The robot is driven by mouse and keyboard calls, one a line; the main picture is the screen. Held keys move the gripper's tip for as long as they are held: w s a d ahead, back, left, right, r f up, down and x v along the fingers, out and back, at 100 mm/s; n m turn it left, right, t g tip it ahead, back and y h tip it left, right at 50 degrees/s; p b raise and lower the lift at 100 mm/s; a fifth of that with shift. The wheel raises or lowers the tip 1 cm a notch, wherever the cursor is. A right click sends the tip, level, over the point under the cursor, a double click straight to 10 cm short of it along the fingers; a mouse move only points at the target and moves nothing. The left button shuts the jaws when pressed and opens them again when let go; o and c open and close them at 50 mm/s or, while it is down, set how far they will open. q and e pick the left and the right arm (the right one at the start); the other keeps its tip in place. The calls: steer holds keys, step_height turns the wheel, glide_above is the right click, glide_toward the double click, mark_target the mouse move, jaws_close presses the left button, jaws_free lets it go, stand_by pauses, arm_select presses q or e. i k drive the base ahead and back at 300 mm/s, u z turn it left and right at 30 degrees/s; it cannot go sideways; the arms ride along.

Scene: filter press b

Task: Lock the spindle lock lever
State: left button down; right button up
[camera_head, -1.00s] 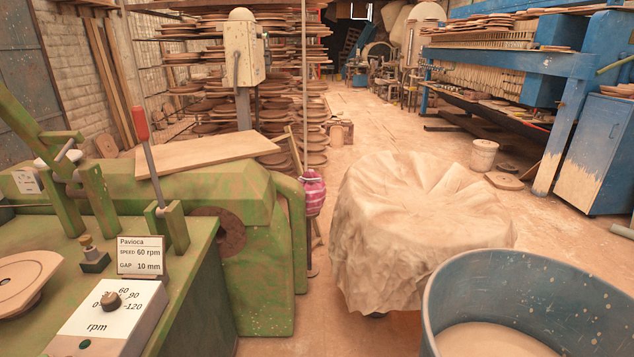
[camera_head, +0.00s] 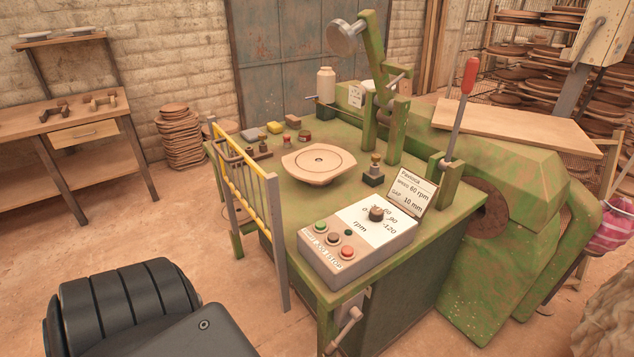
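The green machine (camera_head: 420,255) stands in the middle of the view. A long lever with a red handle (camera_head: 469,76) rises from a green bracket (camera_head: 448,182) on its right side, leaning slightly right at the top. A short grey lever or crank (camera_head: 346,329) sticks out low on the front, below the control box. No label shows which of these is the spindle lock lever. A pale round plate (camera_head: 319,163) with a central hole sits on the worktop. Neither gripper shows; a black ribbed part of my own arm fills the lower left.
The control box (camera_head: 350,245) has a speed knob and buttons. A yellow guard rail (camera_head: 246,168) edges the machine's left side. A wooden bench (camera_head: 60,125) and stacked discs (camera_head: 180,137) stand behind left. Floor is open between bench and machine.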

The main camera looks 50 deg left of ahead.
mark_target(333, 346)
steer(key=u, duration=1.55)
steer(key=k, duration=0.95)
steer(key=z, duration=1.3)
steer(key=i, duration=0.5)
steer(key=u, duration=0.05)
